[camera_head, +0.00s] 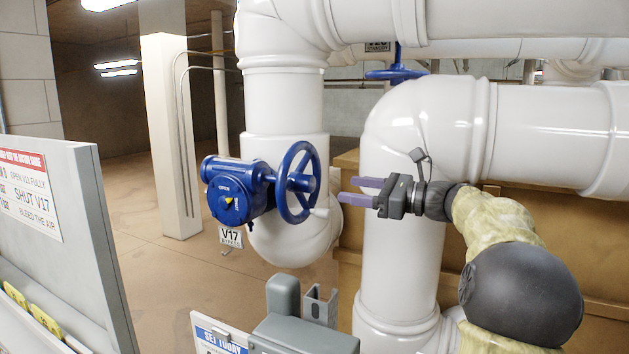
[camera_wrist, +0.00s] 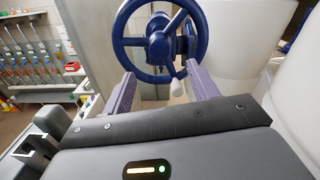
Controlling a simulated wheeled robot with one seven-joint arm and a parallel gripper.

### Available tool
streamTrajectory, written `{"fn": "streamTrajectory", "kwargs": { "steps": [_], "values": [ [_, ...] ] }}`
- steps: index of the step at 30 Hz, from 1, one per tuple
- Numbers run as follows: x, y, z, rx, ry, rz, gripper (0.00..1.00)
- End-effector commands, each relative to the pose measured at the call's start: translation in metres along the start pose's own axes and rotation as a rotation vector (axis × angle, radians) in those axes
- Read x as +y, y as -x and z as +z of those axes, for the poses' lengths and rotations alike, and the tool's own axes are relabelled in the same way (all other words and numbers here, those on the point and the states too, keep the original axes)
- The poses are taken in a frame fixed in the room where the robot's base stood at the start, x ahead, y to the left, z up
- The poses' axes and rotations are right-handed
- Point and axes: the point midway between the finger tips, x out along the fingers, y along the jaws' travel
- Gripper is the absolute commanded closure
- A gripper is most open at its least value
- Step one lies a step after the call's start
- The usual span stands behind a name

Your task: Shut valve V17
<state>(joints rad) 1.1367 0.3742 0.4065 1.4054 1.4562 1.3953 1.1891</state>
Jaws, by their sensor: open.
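Valve V17 is a blue valve with a round blue body (camera_head: 232,192) and a spoked blue handwheel (camera_head: 297,183), mounted on a white pipe. The body's face has a yellow pointer near the word OPEN. A white handle knob (camera_head: 320,212) sticks out from the wheel's lower right. A V17 tag (camera_head: 231,237) hangs below the body. My gripper (camera_head: 354,190) is open and empty, to the right of the wheel and apart from it, its purple fingers pointing at it. In the wrist view the handwheel (camera_wrist: 160,38) stands ahead between the fingers, the knob (camera_wrist: 178,88) low between them.
A sign board (camera_head: 30,195) at left reads SHUT V17 among other lines. Another blue handwheel (camera_head: 396,73) sits behind, at the top. White pipes (camera_head: 400,250) stand close to my arm. A grey box (camera_head: 303,335) and a sign stand at the bottom front.

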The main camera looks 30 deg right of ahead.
Motion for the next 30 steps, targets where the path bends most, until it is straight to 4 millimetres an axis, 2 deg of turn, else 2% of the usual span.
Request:
{"fn": "streamTrajectory", "kwargs": {
  "steps": [3,15,21,28,29,30],
  "values": [
    [0.0,-0.022,0.002,-0.001,-0.001,0.003,0.41],
    [0.0,-0.09,0.002,0.0,0.0,0.003,0.41],
    [0.0,-0.103,0.0,0.001,0.0,0.0,0.41],
    [0.0,-0.103,0.0,0.001,0.0,-0.001,0.41],
    [0.0,-0.103,0.0,0.001,0.0,-0.001,0.43],
    [0.0,-0.103,0.0,0.001,0.0,-0.001,0.51]
  ]
}}
